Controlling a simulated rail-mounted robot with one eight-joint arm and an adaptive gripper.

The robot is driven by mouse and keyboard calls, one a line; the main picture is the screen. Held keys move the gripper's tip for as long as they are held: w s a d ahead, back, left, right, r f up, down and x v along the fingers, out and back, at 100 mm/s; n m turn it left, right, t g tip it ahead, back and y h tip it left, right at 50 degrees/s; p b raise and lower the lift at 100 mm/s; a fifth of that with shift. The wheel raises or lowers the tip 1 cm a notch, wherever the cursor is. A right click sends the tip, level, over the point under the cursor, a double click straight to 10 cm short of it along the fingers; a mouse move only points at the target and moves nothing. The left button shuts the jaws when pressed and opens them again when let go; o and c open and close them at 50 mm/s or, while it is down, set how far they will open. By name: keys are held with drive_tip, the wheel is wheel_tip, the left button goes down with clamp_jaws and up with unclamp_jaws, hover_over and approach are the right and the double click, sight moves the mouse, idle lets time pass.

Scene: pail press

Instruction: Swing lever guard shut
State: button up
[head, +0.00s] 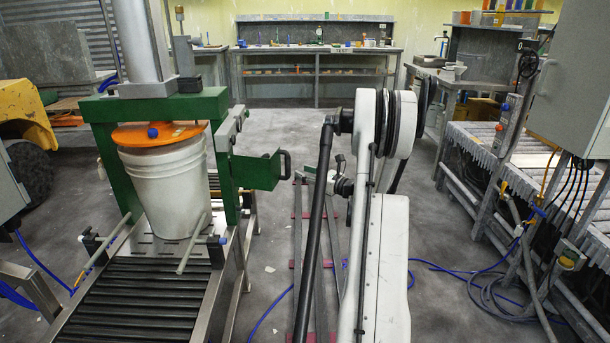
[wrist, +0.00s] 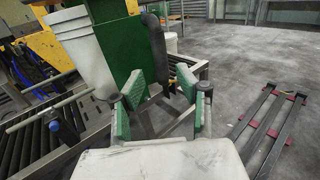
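The green lever guard (head: 258,170) sticks out to the right of the press frame, with a black handle (head: 286,163) at its free edge. In the wrist view the guard (wrist: 130,40) is a green panel, and its dark handle (wrist: 156,50) stands upright in line with the gap between my fingers. My gripper (wrist: 160,85) is open, with a green pad on each finger. Nothing is held. In the head view my gripper (head: 338,172) is small, partly hidden by my arm, and right of the handle, apart from it. Contact is not visible in the wrist view.
A white pail (head: 168,190) with an orange lid (head: 158,134) stands under the green press frame (head: 108,150). A roller conveyor (head: 135,305) runs in front of it. A grey cabinet (head: 570,90) and another roller line (head: 500,150) stand right.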

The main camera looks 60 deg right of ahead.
drive_tip(key=w, duration=0.2)
drive_tip(key=w+p, duration=0.1)
drive_tip(key=w, duration=0.2)
drive_tip(key=w+d, duration=0.1)
drive_tip(key=w, duration=0.1)
drive_tip(key=shift+w, duration=0.4)
drive_tip(key=shift+c, duration=0.3)
clamp_jaws()
